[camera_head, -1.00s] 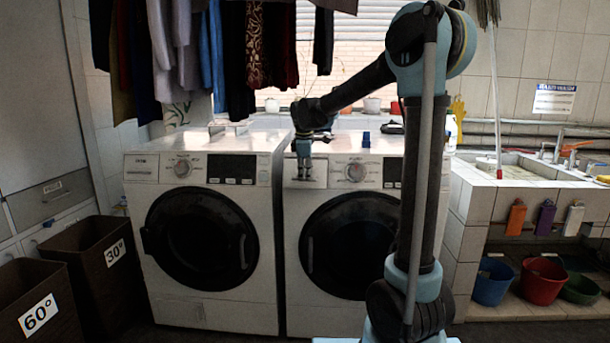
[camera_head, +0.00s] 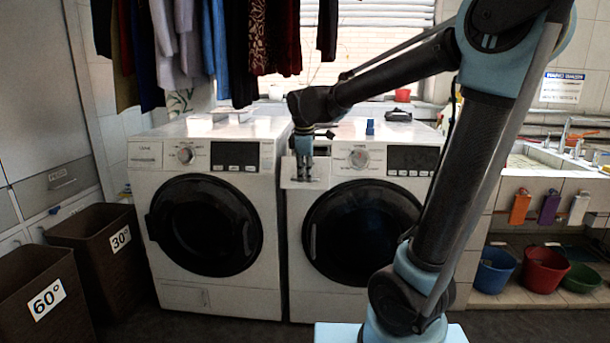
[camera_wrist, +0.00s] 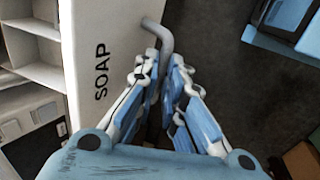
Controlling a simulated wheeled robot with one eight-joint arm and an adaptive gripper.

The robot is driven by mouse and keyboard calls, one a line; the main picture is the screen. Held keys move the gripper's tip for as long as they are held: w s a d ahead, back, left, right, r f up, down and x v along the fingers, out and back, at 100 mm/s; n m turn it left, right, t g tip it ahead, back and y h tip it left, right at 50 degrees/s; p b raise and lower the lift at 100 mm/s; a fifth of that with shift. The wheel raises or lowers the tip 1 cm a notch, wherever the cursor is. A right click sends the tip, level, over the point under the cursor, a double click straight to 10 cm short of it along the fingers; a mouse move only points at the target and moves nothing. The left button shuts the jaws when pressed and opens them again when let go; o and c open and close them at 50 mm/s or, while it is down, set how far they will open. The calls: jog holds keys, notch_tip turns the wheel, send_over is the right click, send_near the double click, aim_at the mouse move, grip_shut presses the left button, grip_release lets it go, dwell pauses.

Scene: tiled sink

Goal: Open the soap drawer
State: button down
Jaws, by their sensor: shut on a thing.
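The soap drawer (camera_head: 322,172) is at the upper left of the right washing machine (camera_head: 400,262). Its white front stands out from the machine, so the drawer is partly open. In the wrist view the drawer front (camera_wrist: 92,28) carries the word SOAP, and compartments of the pulled-out drawer show at the upper left. A grey bent handle (camera_wrist: 158,36) runs down from the front between my fingers. My gripper (camera_head: 304,177) is at the drawer front, pointing down. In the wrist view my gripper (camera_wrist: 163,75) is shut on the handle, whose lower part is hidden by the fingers.
A left washing machine (camera_head: 180,285) stands close beside. Two brown hampers, marked 30° (camera_head: 92,245) and 60° (camera_head: 35,285), are at the left. Clothes (camera_head: 210,45) hang above. A tiled sink (camera_head: 545,163) with buckets below is at the right. The floor before the machines is clear.

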jog(key=c, duration=1.7)
grip_release()
jog(key=shift+r, duration=0.1)
jog(key=v, duration=1.1)
jog(key=shift+r, duration=0.4)
jog(key=s+d+f+m, duration=0.5)
jog(key=d+f, duration=0.1)
jog(key=d, duration=0.2)
jog(key=s+d+f+m, duration=0.45)
jog(key=d+f, duration=0.25)
jog(key=d, duration=0.2)
jog(key=s+d+f+m, duration=0.2)
jog(key=s+f, duration=0.2)
jog(key=f, duration=0.1)
jog(key=s+d+f+m, duration=0.3)
jog(key=f, duration=0.2)
jog(key=s+d+f+m, duration=0.2)
jog(key=s+f+m, duration=0.1)
jog(key=s+f, duration=0.1)
jog(key=shift+s+d+f, duration=0.15)
jog(key=shift+s+f, duration=0.15)
jog(key=shift+f, duration=0.15)
